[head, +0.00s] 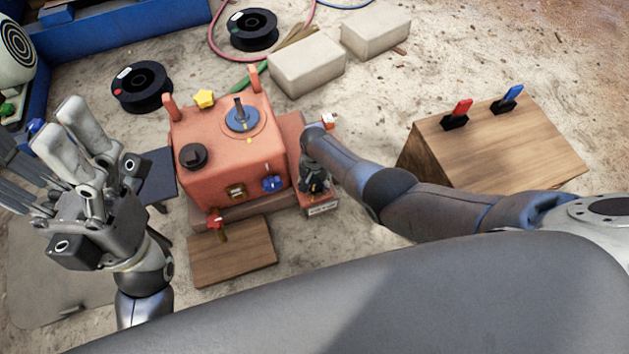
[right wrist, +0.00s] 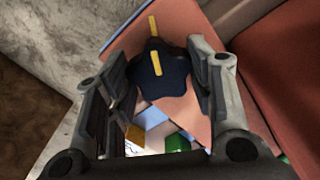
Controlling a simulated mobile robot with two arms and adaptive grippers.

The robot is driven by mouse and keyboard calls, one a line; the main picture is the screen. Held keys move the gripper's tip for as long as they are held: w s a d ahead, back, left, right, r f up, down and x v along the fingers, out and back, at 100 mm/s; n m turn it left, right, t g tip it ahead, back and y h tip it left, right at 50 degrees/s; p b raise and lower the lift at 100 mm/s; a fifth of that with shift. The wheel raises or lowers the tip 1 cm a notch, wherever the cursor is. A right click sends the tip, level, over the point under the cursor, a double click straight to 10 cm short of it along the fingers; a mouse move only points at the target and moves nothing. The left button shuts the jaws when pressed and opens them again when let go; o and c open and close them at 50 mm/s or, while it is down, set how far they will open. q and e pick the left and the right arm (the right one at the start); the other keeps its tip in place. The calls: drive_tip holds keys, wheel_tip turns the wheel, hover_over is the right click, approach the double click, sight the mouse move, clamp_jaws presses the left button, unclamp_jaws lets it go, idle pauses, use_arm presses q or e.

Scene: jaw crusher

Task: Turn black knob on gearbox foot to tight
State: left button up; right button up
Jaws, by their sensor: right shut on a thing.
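The red gearbox (head: 222,165) stands on the ground at left centre in the head view. Its foot (head: 321,209) juts out on the right side. The black knob (right wrist: 172,80) is star-shaped with a yellow mark, and shows between my right fingers in the right wrist view. A yellow line (right wrist: 153,25) on the foot lies just beyond it, roughly in line with the knob's mark. My right gripper (right wrist: 168,82) is shut on the knob; in the head view the gripper (head: 314,180) largely hides it. My left gripper (head: 72,128) is open and empty, left of the gearbox.
The gearbox top carries a blue disc (head: 242,115), a black cap (head: 193,156) and a yellow knob (head: 204,98). Pale blocks (head: 306,66) and black spools (head: 142,87) lie behind. A wooden box (head: 500,140) with red and blue levers stands right. A wooden board (head: 232,254) lies in front.

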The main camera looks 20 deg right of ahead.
sight(315, 183)
drive_tip(key=shift+w, duration=0.1)
idle(0.4)
drive_tip(key=o, duration=1)
drive_tip(key=shift+o, duration=0.2)
wheel_tip(315, 183, up, 12)
idle(0.6)
